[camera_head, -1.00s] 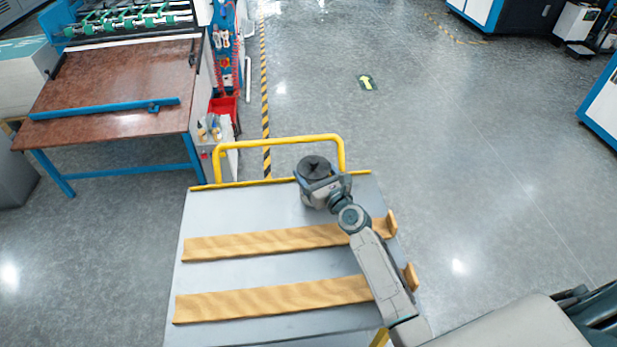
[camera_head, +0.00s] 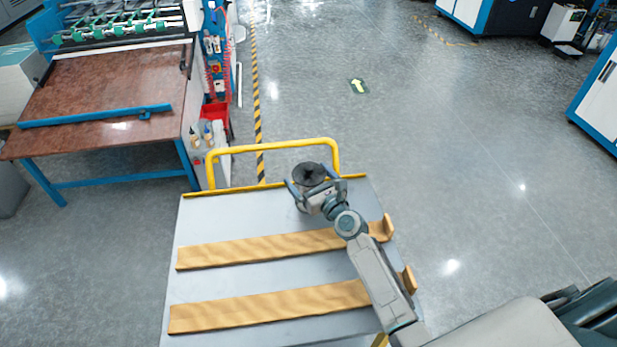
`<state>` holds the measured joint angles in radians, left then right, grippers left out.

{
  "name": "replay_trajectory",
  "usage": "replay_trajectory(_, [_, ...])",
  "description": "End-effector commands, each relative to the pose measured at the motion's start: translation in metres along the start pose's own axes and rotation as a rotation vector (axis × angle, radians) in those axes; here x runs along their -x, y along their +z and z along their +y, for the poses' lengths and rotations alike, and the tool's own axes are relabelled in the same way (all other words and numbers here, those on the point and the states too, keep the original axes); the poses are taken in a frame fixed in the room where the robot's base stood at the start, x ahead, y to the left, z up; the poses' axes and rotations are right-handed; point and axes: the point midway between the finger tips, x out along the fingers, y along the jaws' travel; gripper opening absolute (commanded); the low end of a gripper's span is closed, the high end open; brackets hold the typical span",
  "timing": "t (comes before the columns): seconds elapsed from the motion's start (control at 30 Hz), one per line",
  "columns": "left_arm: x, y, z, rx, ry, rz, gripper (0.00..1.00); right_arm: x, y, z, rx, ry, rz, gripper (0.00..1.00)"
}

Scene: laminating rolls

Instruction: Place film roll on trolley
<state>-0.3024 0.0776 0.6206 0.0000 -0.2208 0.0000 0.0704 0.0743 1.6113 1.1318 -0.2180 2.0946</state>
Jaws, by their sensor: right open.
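The trolley (camera_head: 215,223) stands in front of me, a grey flat bed with a yellow handle at its far side. Two wooden strips (camera_head: 270,304) lie across it, with small upright stops at their right ends. The film roll (camera_head: 308,174) shows as a round dark end with a core hole, upright near the trolley's far edge by the handle. My right gripper (camera_head: 311,188) is open, its two fingers on either side of the roll. The roll's lower part is hidden by the gripper. My left gripper is not in view.
A brown-topped machine table (camera_head: 110,85) with blue legs stands at the far left, with a red bin (camera_head: 215,112) and bottles beside it. The trolley's yellow handle (camera_head: 270,147) rises just behind the roll. Open floor (camera_head: 470,190) lies to the right.

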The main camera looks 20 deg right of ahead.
Motion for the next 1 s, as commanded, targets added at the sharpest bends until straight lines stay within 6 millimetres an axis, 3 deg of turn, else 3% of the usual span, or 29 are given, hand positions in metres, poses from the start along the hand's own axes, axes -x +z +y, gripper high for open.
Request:
replay_trajectory(0.5, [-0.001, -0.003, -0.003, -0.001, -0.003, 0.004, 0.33, 0.099, -0.002, 0.000, 0.000, 0.001, 0.003, 0.96])
replay_trajectory(0.7, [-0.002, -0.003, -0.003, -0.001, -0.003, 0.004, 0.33, 0.114, -0.001, 0.000, 0.000, 0.000, 0.002, 0.96])
replay_trajectory(1.0, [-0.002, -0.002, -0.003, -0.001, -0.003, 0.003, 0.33, 0.116, -0.001, 0.000, -0.001, 0.000, 0.002, 0.96])
